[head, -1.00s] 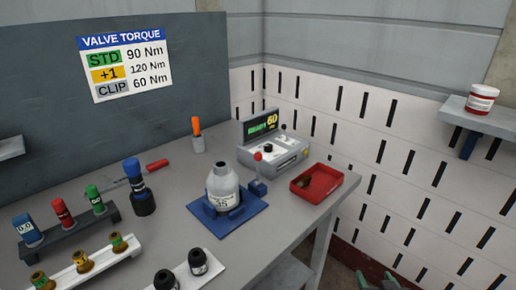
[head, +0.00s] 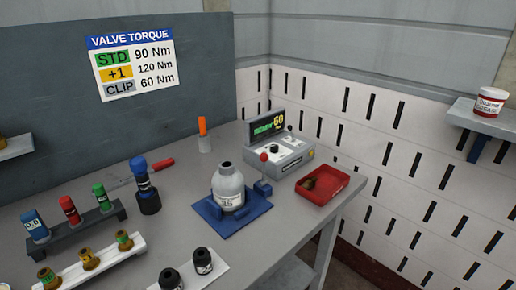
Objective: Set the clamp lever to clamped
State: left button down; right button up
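The clamp lever is a short stalk with a red ball knob (head: 264,157), standing about upright on a small blue block (head: 262,189). The block is at the right corner of a blue clamp base (head: 208,213) on the bench. A grey cylinder (head: 228,185) with a narrow neck and a label stands upright in that base. I cannot tell whether the clamp jaws touch it. Neither of my grippers is in the head view.
A torque device (head: 281,150) reading 60 stands behind the lever, and a red tray (head: 322,184) to its right. Racks of coloured sockets (head: 75,232) and brass valves (head: 90,262) stand left. Two black-topped parts (head: 203,262) are at the front. A blue-capped tool (head: 143,185) stands behind.

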aim_at(263, 157)
jog(key=k, duration=1.25)
jog(key=z, duration=0.85)
jog(key=i, duration=1.7)
jog(key=u, duration=0.7)
